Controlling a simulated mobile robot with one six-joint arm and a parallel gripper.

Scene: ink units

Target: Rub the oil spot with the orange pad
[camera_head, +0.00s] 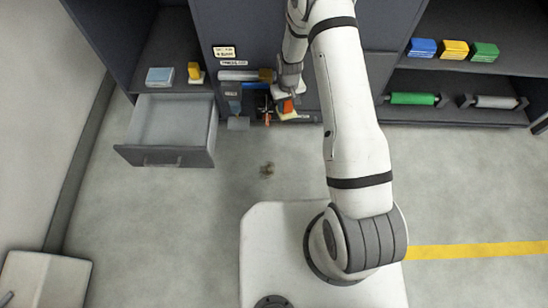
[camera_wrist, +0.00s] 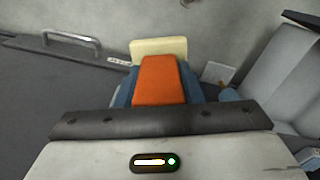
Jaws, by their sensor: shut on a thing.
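The orange pad (camera_head: 288,105) has an orange grip and a pale cream base. In the wrist view the pad (camera_wrist: 162,80) sits between the fingers of my gripper (camera_wrist: 160,92), which is shut on its orange part, with the cream base showing beyond. In the head view my gripper (camera_head: 288,94) is at the front of the dark cabinet, up and to the right of the oil spot. The oil spot (camera_head: 267,170) is a small brown patch on the grey floor, apart from the pad. The spot is not clear in the wrist view.
An open grey drawer (camera_head: 170,130) juts out at the left of the spot. Coloured blocks (camera_head: 454,49) and a green roller (camera_head: 413,99) lie on the right shelves. Floor around the spot is clear.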

